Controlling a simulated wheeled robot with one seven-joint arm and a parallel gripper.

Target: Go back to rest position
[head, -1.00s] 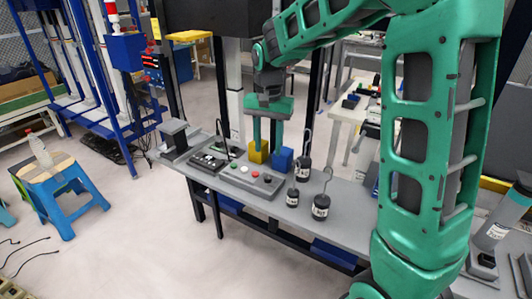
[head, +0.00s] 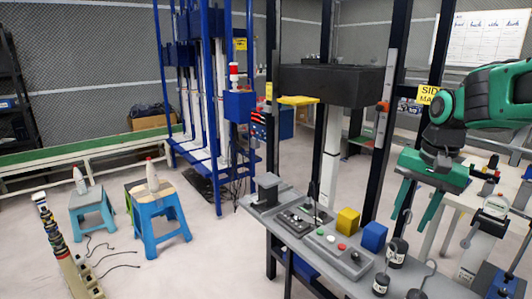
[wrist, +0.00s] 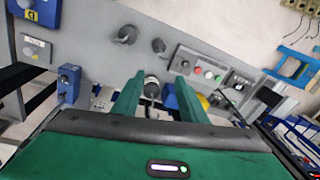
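My gripper (head: 409,222) is raised at the right of the head view, fingers pointing down. Its two green fingers are spread apart with nothing held between them. They also show spread in the wrist view (wrist: 158,80). The yellow block (head: 347,221) stands on the grey bench (head: 338,275), to the left of the gripper and apart from it. The blue block (head: 373,236) stands just right of the yellow one. In the wrist view the blue block (wrist: 170,97) is partly hidden by a finger.
Black weights with hooks (head: 397,252) stand on the bench below the gripper. A button panel (head: 337,256) lies left of them. Black posts and a dark crosshead (head: 330,85) rise behind the bench. Blue stools (head: 160,215) and open floor are at left.

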